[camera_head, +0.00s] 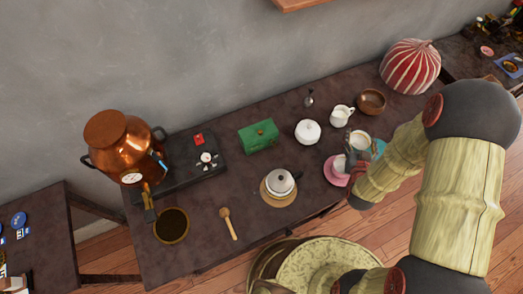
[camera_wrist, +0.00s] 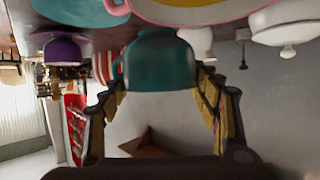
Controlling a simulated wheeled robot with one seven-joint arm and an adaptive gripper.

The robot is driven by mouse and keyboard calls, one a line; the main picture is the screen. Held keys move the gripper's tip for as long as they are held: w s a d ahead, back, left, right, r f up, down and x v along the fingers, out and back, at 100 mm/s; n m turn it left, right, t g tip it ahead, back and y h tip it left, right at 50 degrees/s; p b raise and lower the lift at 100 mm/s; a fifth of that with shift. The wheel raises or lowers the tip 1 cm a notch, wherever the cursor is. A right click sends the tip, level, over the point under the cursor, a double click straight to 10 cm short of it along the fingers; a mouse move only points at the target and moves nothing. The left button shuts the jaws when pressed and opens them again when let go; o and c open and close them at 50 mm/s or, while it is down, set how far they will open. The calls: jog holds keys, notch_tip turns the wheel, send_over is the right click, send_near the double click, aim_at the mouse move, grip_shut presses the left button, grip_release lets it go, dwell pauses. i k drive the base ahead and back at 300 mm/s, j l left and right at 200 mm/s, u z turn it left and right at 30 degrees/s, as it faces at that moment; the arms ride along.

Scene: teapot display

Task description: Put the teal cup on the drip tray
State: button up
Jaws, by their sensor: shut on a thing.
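The teal cup (camera_wrist: 155,62) is between the fingers of my gripper (camera_wrist: 160,82) in the wrist view, and the fingers are shut on it. In the head view my gripper (camera_head: 355,161) is at the right part of the table, by the pink saucer (camera_head: 333,177) and the teal saucer (camera_head: 378,149). The fingers and arm partly hide the cups there, and I cannot tell the teal cup's exact height above the table. The drip tray, seemingly the round brass-rimmed dish (camera_head: 171,225), is at the table's left front, below the copper samovar's tap.
The copper samovar (camera_head: 122,145) stands at the left. Between it and my gripper are a green box (camera_head: 259,137), a teapot (camera_head: 281,183) on a round stand, a wooden spoon (camera_head: 228,223) and a white sugar bowl (camera_head: 307,132). A white jug (camera_head: 341,115) and wooden bowl (camera_head: 372,101) stand behind.

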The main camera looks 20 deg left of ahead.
aim_at(169, 221)
jog(key=k+l+u, duration=0.1)
jog(key=u, duration=2.55)
